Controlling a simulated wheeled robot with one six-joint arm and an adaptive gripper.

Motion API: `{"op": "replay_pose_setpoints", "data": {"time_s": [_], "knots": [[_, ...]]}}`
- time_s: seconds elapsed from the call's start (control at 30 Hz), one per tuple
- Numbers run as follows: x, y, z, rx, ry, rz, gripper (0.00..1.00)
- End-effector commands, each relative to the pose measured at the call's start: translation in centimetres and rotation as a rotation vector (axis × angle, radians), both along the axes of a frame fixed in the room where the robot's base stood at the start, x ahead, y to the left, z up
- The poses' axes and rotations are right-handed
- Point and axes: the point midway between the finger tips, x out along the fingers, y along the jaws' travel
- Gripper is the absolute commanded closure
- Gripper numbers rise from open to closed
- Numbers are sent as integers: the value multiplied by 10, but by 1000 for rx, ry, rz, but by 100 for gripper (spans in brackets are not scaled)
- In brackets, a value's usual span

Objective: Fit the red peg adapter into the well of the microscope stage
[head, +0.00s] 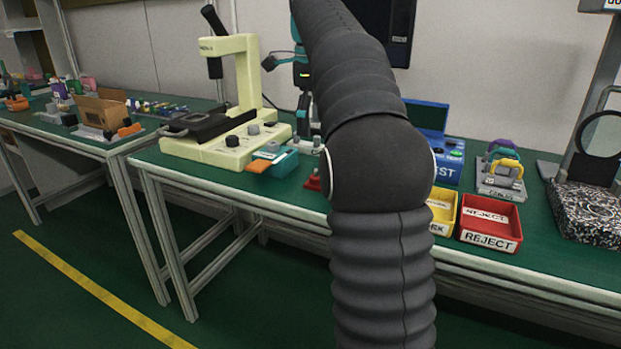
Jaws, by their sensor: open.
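The cream microscope (243,85) stands on the green bench left of centre. Its black stage (200,124) sits low on the front of its base; the well cannot be made out from here. A small red piece (313,183), apparently the red peg adapter, lies near the front edge of the bench, partly hidden by my arm. My gripper (304,120) hangs behind my arm, right of the microscope and above and behind the red piece. It is open, with its fingers partly covered, and I see nothing held in it.
A yellow tray (443,212), a red REJECT tray (488,222), a blue TEST box (447,160) and a speckled stand (590,212) are to the right. A second bench (60,135) is far left.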

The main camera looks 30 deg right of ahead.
Motion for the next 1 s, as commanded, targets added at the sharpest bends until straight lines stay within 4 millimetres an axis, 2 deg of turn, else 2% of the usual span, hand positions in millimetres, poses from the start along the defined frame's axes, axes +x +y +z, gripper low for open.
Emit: {"op": "replay_pose_setpoints", "data": {"time_s": [0.13, 0.27, 0.7, 1.0], "knots": [[6, -8, 0, 5, 16, -88, 23], [7, -9, -8, 6, 19, -103, 23], [6, -9, -75, 6, 18, -101, 23], [8, -11, -95, 6, 18, -101, 23]]}}
